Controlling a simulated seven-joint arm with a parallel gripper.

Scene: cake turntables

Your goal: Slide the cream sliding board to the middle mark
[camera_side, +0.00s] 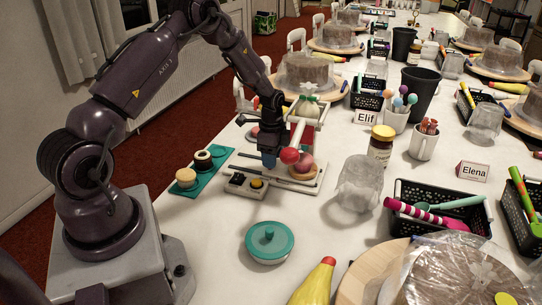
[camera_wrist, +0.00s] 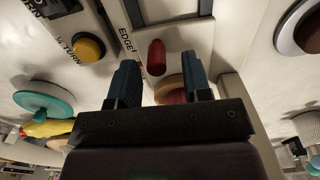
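The cream sliding board (camera_side: 246,161) appears to be part of the cream device with dark rails under my gripper; its outline is partly hidden by the gripper. In the wrist view, a cream surface (camera_wrist: 172,12) lies between two dark bars, and the word "EDGE" is printed beside it. A red peg-like handle (camera_wrist: 156,57) shows just beyond and between the fingertips, with no clear contact. My gripper (camera_side: 268,158) is low over the device, pointing down. In the wrist view, its two blue fingers (camera_wrist: 162,72) are spread apart. I cannot make out the middle mark.
A yellow button (camera_side: 257,183) sits at the device's front. A teal tray (camera_side: 196,176) with small round items is left. A teal-lidded dish (camera_side: 269,242) is in front. A clear upturned jar (camera_side: 359,186) and a brown jar (camera_side: 380,146) stand right. Bare white table lies between.

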